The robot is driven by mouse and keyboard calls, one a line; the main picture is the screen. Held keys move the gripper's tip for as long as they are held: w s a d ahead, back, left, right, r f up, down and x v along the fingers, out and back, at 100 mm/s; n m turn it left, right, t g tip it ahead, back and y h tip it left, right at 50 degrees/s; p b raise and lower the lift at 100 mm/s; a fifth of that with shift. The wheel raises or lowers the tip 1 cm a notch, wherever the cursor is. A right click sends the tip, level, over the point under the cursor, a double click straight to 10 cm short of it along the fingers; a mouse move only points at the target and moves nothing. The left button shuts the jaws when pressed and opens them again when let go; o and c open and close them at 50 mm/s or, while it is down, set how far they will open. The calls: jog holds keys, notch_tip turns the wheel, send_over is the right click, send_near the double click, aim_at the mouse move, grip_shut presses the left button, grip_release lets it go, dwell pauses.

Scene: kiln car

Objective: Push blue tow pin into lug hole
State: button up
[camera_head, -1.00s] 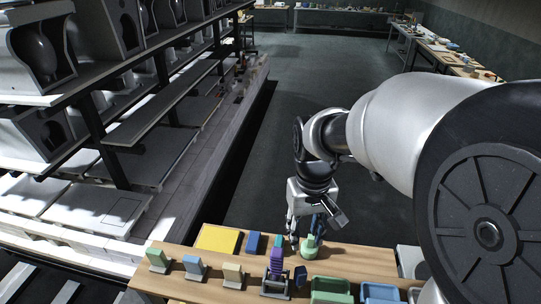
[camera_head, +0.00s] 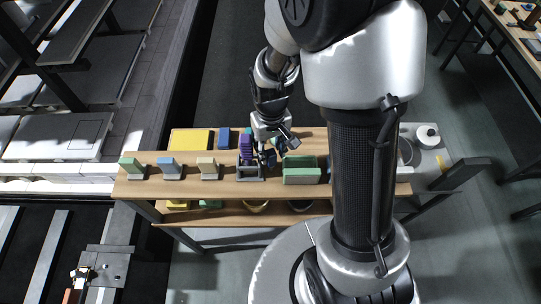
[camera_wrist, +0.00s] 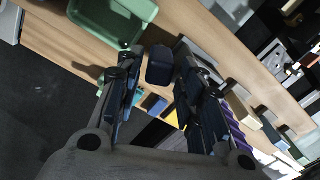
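A dark blue block with a rounded end, which looks like the handle of the blue tow pin (camera_wrist: 160,66), shows between my fingers in the wrist view. Its lower part is hidden. My gripper (camera_wrist: 162,85) is open, with a finger on each side of the block and narrow gaps showing. In the head view my gripper (camera_head: 266,151) is low over the bench, beside a grey rack (camera_head: 249,173). A dark blue piece (camera_head: 268,159) is partly hidden there by the fingers. I cannot make out the lug hole for certain.
The wooden bench (camera_head: 225,186) carries a yellow block (camera_head: 190,140), several upright coloured blocks on stands, purple pieces (camera_head: 245,146) by the rack, and a green bin (camera_head: 300,170). A kiln car with shelves stands left. A grey metal fitting (camera_head: 105,265) is at lower left.

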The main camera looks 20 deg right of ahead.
notch_tip(320, 180, down, 2)
jog(key=shift+w+f, duration=0.1)
jog(key=shift+f, duration=0.05)
grip_shut()
dwell(0.4)
